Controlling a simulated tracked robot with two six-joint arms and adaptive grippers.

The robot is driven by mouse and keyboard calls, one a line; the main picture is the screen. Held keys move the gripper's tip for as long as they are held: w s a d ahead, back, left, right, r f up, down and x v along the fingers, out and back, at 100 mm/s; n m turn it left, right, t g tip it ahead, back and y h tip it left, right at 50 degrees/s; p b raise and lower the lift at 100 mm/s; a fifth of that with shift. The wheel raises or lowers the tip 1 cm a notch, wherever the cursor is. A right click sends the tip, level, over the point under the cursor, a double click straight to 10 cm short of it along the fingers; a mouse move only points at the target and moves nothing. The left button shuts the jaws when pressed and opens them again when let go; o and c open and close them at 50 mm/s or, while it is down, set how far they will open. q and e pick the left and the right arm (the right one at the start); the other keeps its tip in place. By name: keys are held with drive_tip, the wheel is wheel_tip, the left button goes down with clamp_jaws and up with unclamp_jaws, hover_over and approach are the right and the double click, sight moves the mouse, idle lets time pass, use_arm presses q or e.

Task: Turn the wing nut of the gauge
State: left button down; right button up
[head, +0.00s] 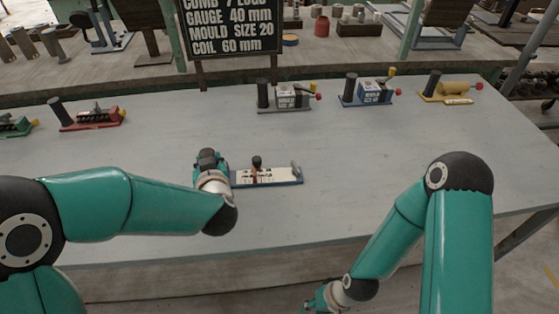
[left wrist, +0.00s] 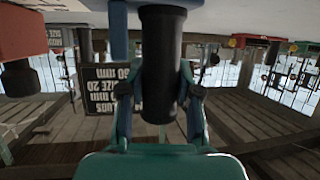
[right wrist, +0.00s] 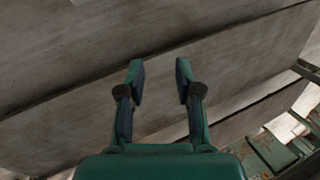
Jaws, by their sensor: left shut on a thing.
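The gauge (head: 278,178) lies mid-table in the head view, a pale scale plate on a blue base. A small dark-topped piece (head: 257,162) with red below stands on the plate, perhaps the wing nut; its shape is too small to tell. A grey post stands at the right end. My left gripper (head: 207,158) is at the gauge's left end. In the left wrist view its fingers are shut on a black upright handle (left wrist: 163,70). My right gripper (head: 322,300) is low at the table's front. The right wrist view shows its fingers (right wrist: 160,80) apart and empty.
Several tools on coloured bases stand at the back: a grey one (head: 284,98), a blue one (head: 367,92), a yellow one (head: 452,90), a red one (head: 90,118). A dark sign (head: 232,25) reads "GAUGE 40 mm". The table right of the gauge is clear.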

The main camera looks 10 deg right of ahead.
wheel_tip(320, 180, up, 6)
drive_tip(key=w, duration=0.2)
wheel_tip(320, 180, up, 33)
drive_tip(key=n+h, duration=0.4)
drive_tip(key=n, duration=0.1)
hover_over(296, 166)
drive_tip(key=shift+g, duration=0.3)
wheel_tip(296, 166, down, 12)
drive_tip(key=shift+r, duration=0.25)
clamp_jaws()
